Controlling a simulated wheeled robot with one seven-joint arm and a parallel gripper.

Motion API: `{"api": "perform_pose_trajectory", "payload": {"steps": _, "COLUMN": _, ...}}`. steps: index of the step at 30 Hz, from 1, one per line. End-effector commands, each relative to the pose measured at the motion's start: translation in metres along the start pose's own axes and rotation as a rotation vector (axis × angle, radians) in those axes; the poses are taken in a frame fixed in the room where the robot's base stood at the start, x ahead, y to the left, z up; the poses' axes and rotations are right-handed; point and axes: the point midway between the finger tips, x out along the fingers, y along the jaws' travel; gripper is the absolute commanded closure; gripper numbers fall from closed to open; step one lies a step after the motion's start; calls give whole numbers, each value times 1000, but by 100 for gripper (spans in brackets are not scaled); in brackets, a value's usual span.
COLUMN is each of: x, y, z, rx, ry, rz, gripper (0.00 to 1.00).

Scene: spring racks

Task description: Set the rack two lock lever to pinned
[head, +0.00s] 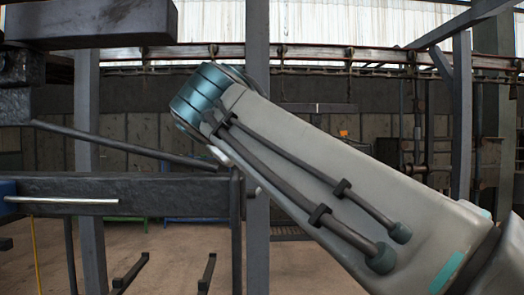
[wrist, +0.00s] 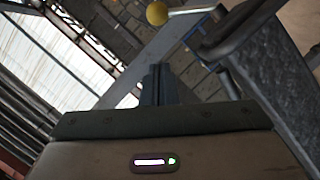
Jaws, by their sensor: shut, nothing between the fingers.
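A lever with a yellow ball knob (wrist: 157,13) and a pale metal rod (wrist: 195,11) shows at the top of the wrist view. It joins a dark grey metal part (wrist: 262,60) at the right; I cannot tell which rack this is. My gripper (wrist: 158,75) is in the middle of the wrist view, its fingers together and empty. In that picture the fingertips lie below the knob, with a visible gap between. In the head view my arm crosses from the lower right, and the gripper and knob do not show.
In the head view a dark horizontal beam (head: 130,196) with a silver rod (head: 62,200) spans the left, and another dark beam (head: 90,22) is above it. Grey posts (head: 88,110) stand behind. Open floor (head: 170,265) shows below, with dark bars on it.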

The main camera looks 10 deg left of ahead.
Motion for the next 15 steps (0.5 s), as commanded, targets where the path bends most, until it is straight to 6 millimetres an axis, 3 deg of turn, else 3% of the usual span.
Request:
{"api": "perform_pose_trajectory", "payload": {"steps": 6, "x": -34, "y": -3, "z": -2, "rx": -1, "ry": 7, "rz": -4, "gripper": 100}}
{"api": "perform_pose_trajectory", "payload": {"steps": 15, "x": -40, "y": -1, "z": -1, "rx": -1, "ry": 2, "rz": -2, "gripper": 100}}
